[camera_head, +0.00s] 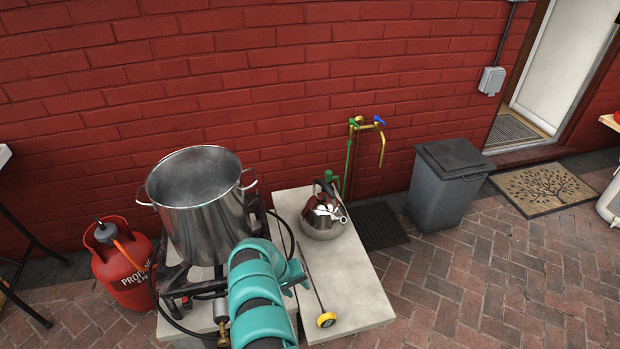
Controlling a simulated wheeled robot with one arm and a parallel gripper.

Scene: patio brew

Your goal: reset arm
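My arm, teal and black, reaches up from the bottom middle of the head view. Its end is over the area between the burner and the pale slab, in front of the large steel pot (203,198). My gripper's fingers are hidden behind the arm's own links, so I cannot see whether they are open or hold anything. The pot is open at the top and stands upright on a black burner stand (174,281).
A kettle (323,217) and a long-stemmed thermometer (326,319) rest on the pale slab (357,283). A red propane tank (121,268) stands left. A grey bin (447,183) and doormat (544,188) are right. Brick paving (480,290) at the right front is clear.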

